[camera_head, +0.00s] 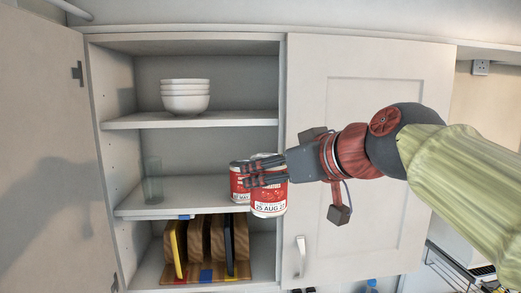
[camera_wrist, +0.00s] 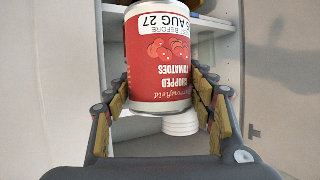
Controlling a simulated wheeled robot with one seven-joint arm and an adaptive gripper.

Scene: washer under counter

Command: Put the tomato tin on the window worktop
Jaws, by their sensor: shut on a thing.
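A red tomato tin (camera_head: 269,198) with a white date label is between the fingers of my gripper (camera_head: 264,173), at the front edge of the middle cupboard shelf. In the wrist view the tin (camera_wrist: 160,62) appears upside down, with the words chopped tomatoes on it, and my gripper (camera_wrist: 168,105) has a finger on each side of it. A second red tin (camera_head: 239,186) stands just behind and left of the held tin, partly hidden by it and by my fingers. I cannot tell if the held tin touches the shelf. The window worktop is not recognisable in view.
White bowls (camera_head: 185,95) are stacked on the upper shelf. A clear glass (camera_head: 152,181) stands left on the middle shelf. Chopping boards (camera_head: 205,245) stand in a rack below. The left cupboard door (camera_head: 45,150) is open; the right door (camera_head: 370,220) is closed behind my arm.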

